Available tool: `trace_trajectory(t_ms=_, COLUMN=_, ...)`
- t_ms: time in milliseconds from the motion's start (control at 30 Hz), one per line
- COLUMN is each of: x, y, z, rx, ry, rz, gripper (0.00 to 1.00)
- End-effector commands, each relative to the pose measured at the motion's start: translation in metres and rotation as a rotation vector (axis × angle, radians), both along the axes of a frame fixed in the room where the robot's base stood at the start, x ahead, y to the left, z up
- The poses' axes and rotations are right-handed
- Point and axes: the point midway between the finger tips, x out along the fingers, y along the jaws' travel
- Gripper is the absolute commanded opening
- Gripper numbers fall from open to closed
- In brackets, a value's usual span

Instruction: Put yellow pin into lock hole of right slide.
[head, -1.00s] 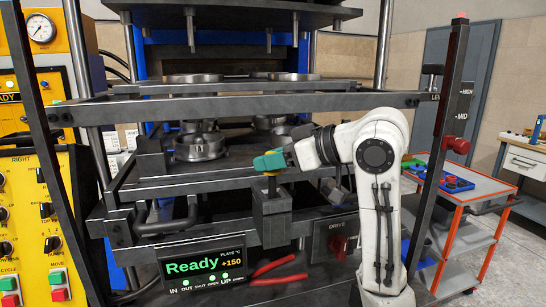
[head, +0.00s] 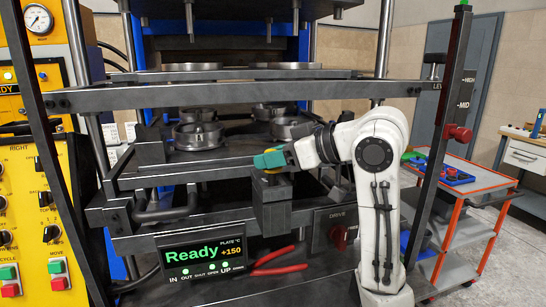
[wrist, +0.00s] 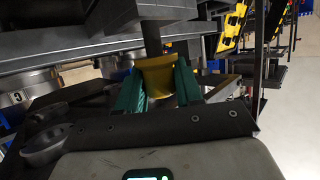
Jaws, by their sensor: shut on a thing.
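The yellow pin (wrist: 157,76) shows in the wrist view between the two teal fingers of my gripper (wrist: 158,88), which is shut on it. The pin's wide yellow top is in sight and its lower end is hidden. In the head view my gripper (head: 270,160) is just above a dark upright block (head: 271,208) at the front of the press. The pin is mostly hidden there by the teal fingers. I cannot tell whether its tip is inside a hole, and no lock hole is clearly visible.
A dark crossbar (head: 235,95) runs above my gripper. Round metal moulds (head: 198,136) sit on the plate behind it. A display reading Ready (head: 203,256) and red-handled pliers (head: 280,262) are below. A red-framed cart (head: 490,245) stands at the right.

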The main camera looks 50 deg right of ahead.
Motion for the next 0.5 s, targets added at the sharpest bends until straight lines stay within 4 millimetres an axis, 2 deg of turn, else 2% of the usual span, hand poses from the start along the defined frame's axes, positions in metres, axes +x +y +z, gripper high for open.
trace_trajectory(t_ms=500, x=0.0000, y=0.0000, z=-0.0089, rx=-0.001, ry=-0.001, rz=0.000, gripper=0.01)
